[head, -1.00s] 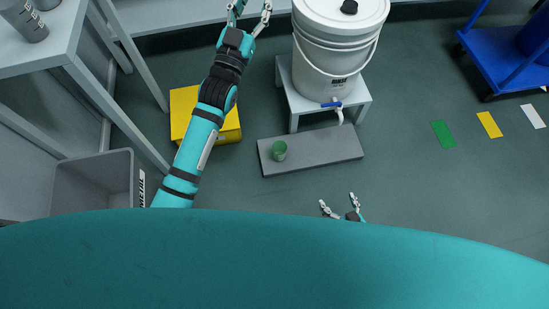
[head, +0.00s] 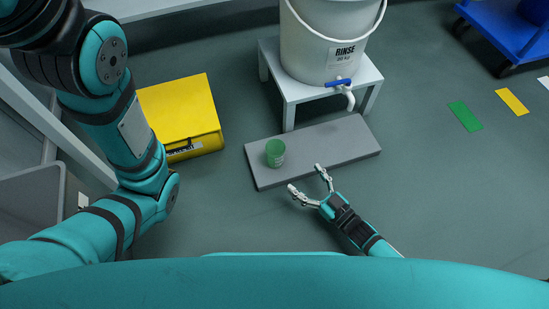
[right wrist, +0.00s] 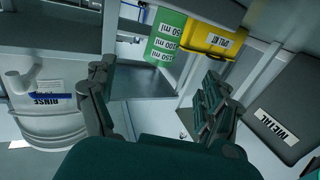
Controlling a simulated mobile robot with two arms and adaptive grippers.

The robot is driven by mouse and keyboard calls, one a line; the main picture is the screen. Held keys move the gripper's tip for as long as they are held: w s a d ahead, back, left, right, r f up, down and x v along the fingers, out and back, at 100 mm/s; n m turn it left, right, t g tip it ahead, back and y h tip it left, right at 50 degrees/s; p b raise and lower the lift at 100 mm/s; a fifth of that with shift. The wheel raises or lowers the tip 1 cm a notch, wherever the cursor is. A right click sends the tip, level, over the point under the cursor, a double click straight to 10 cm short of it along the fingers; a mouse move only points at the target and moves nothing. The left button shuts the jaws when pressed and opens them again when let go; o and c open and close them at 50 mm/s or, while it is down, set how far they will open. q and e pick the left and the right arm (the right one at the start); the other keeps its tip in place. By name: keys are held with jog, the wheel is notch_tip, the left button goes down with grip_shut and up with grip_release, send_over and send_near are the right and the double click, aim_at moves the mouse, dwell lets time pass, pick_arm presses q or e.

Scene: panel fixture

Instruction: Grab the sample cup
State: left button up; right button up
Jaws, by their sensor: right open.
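The sample cup (head: 275,153) is a small green cup standing upright on the left part of a low grey slab (head: 335,146). In the right wrist view the green cup (right wrist: 168,38) shows upside down with volume marks, beyond the fingers. My right gripper (head: 305,178) is open and empty, just to the lower right of the cup in the head view, with a gap between them. In the right wrist view its two fingers (right wrist: 156,72) are spread apart. My left arm shows at the left of the head view, but its gripper is out of view.
A white RINSE bucket (head: 326,50) with a blue-handled tap stands on a white stand (head: 296,91) behind the slab. A yellow box (head: 178,112) sits left of the slab. A grey METAL bin (right wrist: 288,112) shows in the right wrist view. Floor right of the slab is clear.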

aim_at(282, 157)
jog(key=b+x, duration=0.1)
jog(key=x, duration=0.2)
jog(key=b+x, duration=0.2)
jog(key=x, duration=0.2)
jog(key=shift+s+f, duration=0.1)
jog(key=shift+f, duration=0.1)
jog(key=shift+w+a+r+b, duration=0.1)
jog(key=shift+w+a+b, duration=0.3)
jog(key=shift+w, duration=0.05)
jog(key=b+x, duration=0.4)
jog(key=shift+a, duration=0.15)
jog(key=shift+w+a+r, duration=0.15)
jog(key=shift+w+a, duration=0.25)
jog(key=shift+r, duration=0.1)
jog(key=c, duration=1)
